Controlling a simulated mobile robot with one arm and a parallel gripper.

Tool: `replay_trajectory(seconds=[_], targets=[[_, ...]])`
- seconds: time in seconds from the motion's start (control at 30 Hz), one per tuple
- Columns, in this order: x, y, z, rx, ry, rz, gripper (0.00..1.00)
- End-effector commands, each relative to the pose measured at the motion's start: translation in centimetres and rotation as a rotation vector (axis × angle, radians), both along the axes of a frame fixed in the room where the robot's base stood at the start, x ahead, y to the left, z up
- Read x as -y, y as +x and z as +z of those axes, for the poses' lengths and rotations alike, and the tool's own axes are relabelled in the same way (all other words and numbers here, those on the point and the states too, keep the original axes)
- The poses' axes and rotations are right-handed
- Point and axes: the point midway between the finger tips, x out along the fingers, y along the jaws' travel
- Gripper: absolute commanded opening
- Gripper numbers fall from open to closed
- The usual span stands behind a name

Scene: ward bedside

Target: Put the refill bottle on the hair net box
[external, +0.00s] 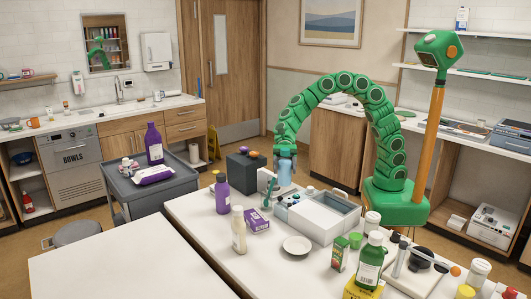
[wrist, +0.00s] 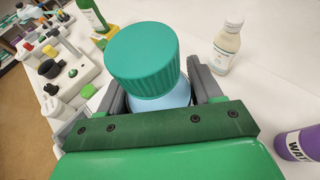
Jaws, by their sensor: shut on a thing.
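My gripper (external: 285,157) is shut on a light blue bottle (external: 285,174), which I take to be the refill bottle, and holds it near the organiser's left end. In the wrist view its teal ribbed cap (wrist: 143,60) rises between the jaws, with a little blue body (wrist: 165,98) below. No label on it shows. Which box is the hair net box cannot be read. A yellow box (external: 363,290) is under a green bottle.
A white organiser (external: 318,220) stands behind the purple box. The green bottle (external: 369,262) stands at the front right. The near-left tabletop (external: 120,265) is bare.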

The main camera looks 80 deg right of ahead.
Motion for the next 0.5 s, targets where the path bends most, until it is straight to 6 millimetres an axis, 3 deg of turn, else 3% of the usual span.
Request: replay_trajectory(seconds=[0.23, 0.5], targets=[[2.2, -0.8, 0.5, 0.002, 0.002, -0.032, 0.19], [1.5, 0.9, -0.4, 0.002, 0.002, -0.035, 0.19]])
